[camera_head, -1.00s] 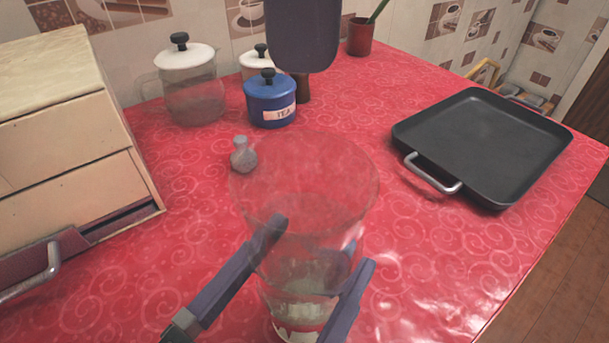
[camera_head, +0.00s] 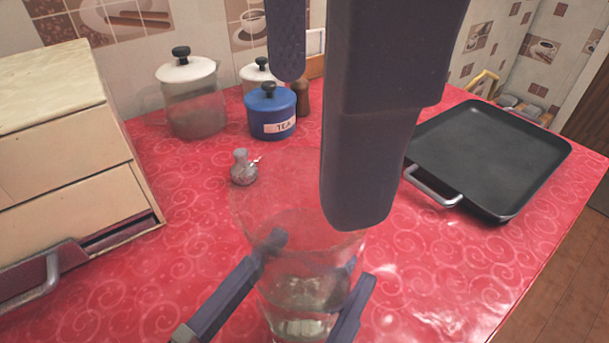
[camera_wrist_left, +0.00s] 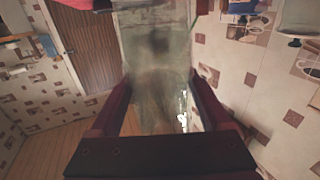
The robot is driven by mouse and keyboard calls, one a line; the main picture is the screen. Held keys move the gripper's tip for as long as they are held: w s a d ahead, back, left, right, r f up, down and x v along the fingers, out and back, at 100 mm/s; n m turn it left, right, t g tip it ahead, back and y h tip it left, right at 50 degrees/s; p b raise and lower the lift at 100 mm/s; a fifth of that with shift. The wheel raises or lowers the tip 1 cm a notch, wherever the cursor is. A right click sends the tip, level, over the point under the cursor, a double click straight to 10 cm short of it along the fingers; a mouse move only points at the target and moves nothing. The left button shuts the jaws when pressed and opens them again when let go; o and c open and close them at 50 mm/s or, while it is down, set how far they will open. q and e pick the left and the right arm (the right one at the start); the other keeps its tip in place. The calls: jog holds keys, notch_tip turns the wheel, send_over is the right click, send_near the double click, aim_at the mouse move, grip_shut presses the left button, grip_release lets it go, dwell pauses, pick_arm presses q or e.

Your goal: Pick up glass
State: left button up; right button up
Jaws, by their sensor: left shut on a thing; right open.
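A clear, tall glass (camera_head: 300,265) stands out against the red cloth at the bottom middle of the head view, its wide rim partly hidden. My left gripper (camera_head: 308,285) is shut on the glass, with a dark finger on each side. In the left wrist view the glass (camera_wrist_left: 155,60) fills the space between the left gripper's fingers (camera_wrist_left: 162,95). I cannot tell whether its base touches the counter. My right gripper (camera_head: 322,150) is open and empty, its dark fingers hanging from the top of the head view, the larger one in front of the glass rim.
A small grey shaker (camera_head: 243,168) stands just beyond the glass. A blue TEA canister (camera_head: 270,115) and a white-lidded jar (camera_head: 193,105) are behind. A black pan (camera_head: 490,150) lies right, a wooden drawer box (camera_head: 75,150) left. Red counter (camera_head: 450,260) is clear at right front.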

aim_at(304, 206)
notch_tip(304, 206, down, 8)
jog(key=shift+w+a+f, duration=0.1)
jog(key=shift+w, duration=0.05)
dwell(0.3)
jog(key=shift+c, duration=0.2)
jog(key=c, duration=1.3)
notch_tip(304, 206, up, 10)
pick_arm(q)
jog(key=o, duration=1.4)
